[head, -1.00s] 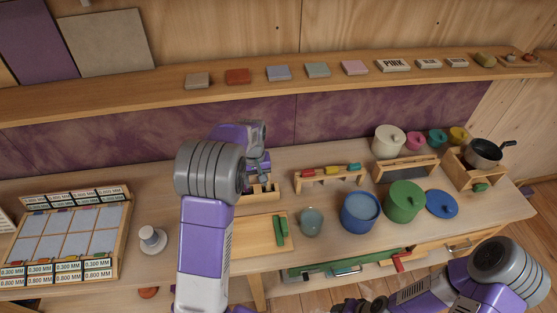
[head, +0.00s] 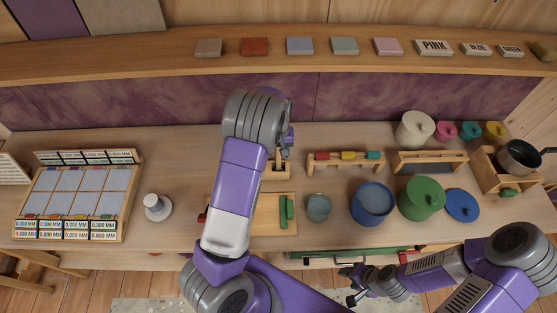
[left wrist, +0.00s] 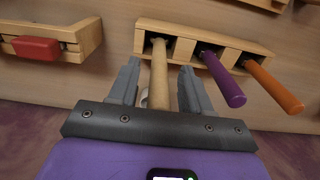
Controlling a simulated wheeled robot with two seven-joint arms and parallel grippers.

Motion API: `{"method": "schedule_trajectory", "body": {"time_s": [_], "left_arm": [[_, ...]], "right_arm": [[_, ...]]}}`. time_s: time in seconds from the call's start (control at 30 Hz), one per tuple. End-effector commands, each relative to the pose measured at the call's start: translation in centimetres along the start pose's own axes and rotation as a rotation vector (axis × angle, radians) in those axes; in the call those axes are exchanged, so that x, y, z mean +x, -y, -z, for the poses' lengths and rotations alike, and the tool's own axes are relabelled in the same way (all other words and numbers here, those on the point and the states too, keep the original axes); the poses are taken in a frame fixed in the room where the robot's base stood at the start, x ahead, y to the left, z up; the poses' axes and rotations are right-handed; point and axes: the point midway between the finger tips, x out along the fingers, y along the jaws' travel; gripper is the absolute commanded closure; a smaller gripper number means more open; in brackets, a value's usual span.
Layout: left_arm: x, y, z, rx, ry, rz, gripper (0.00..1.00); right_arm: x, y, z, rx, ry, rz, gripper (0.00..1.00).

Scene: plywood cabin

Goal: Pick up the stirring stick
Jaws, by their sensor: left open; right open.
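A plain wooden stick (left wrist: 159,72) stands in a slot of a wooden holder (left wrist: 205,40) in the left wrist view. A purple-handled tool (left wrist: 222,78) and an orange-handled one (left wrist: 272,88) stand in the same holder. My left gripper (left wrist: 160,85) is open, with one finger on each side of the wooden stick and gaps visible. In the head view the holder (head: 275,174) is on the worktop, partly hidden by my left arm. My right gripper (head: 355,284) is open and empty in front of the worktop's front edge.
A wooden tray (head: 265,222) with a green block (head: 287,211) lies in front of the holder. A glass bowl (head: 318,207), a blue pot (head: 373,203) and a green pot (head: 420,198) stand to the right. A rack with coloured blocks (head: 345,161) is close by.

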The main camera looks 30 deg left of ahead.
Motion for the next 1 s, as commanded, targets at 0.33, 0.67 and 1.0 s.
{"method": "schedule_trajectory", "body": {"time_s": [0.33,0.67,1.0], "left_arm": [[0.2,0.0,0.0,-0.001,-0.001,-0.001,0.67],[0.1,0.0,0.1,-0.001,-0.002,-0.001,1.0],[-0.9,0.0,0.1,-0.001,-0.004,-0.002,1.0]], "right_arm": [[0.0,0.0,0.0,0.0,0.0,0.0,0.48],[0.0,0.0,0.0,0.0,0.0,0.0,0.48],[0.0,0.0,0.0,0.0,0.0,0.0,0.48]]}}
